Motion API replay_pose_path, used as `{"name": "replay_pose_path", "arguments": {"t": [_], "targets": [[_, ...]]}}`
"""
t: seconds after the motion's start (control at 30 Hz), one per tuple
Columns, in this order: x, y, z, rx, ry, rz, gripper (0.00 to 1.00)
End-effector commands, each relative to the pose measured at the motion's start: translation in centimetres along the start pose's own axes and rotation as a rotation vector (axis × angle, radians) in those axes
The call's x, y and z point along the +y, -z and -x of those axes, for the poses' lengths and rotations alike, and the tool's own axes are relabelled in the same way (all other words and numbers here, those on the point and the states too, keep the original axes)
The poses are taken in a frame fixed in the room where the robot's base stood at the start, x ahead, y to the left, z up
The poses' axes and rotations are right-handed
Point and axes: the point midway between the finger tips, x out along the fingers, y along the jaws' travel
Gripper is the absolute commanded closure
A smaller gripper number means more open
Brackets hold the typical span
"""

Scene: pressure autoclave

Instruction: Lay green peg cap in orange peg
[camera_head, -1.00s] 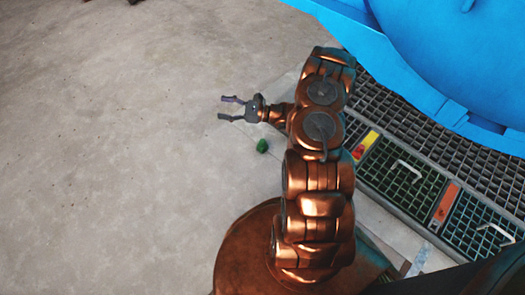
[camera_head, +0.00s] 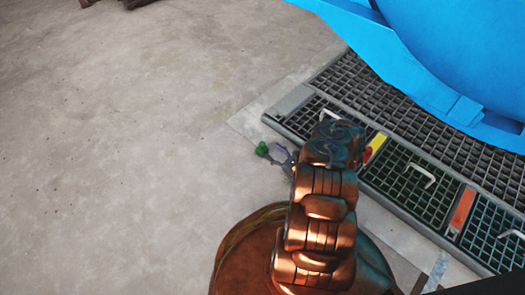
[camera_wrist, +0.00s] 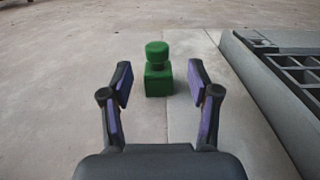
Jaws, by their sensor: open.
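The green peg cap (camera_head: 262,149) is on the concrete floor, left of the grating. In the wrist view the cap (camera_wrist: 157,78) stands upright, a square block with a narrower round knob on top. My gripper (camera_head: 275,154) is low beside it, at its right in the head view. In the wrist view my gripper (camera_wrist: 159,74) is open and empty, with the cap ahead, centred between the two purple-padded fingers. The cap looks just beyond the fingertips. I cannot make out an orange peg clearly; a small red-orange thing (camera_head: 367,155) shows by the yellow strip, partly behind my arm.
A metal grating (camera_head: 350,85) with a raised frame lies to the right; its edge (camera_wrist: 265,95) is close at right in the wrist view. Grating panels carry pale handles (camera_head: 418,172) and an orange strip (camera_head: 462,208). A large blue vessel (camera_head: 450,50) stands above. Floor at left is clear.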

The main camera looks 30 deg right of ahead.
Motion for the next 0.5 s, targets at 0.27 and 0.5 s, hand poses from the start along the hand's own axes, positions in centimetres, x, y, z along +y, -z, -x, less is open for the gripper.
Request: {"name": "replay_pose_path", "arguments": {"t": [0.27, 0.5], "targets": [[0.1, 0.1, -2.3, -0.001, -0.003, 0.0, 0.39], [0.4, 0.1, -4.8, 0.0, -0.005, 0.001, 0.39]]}}
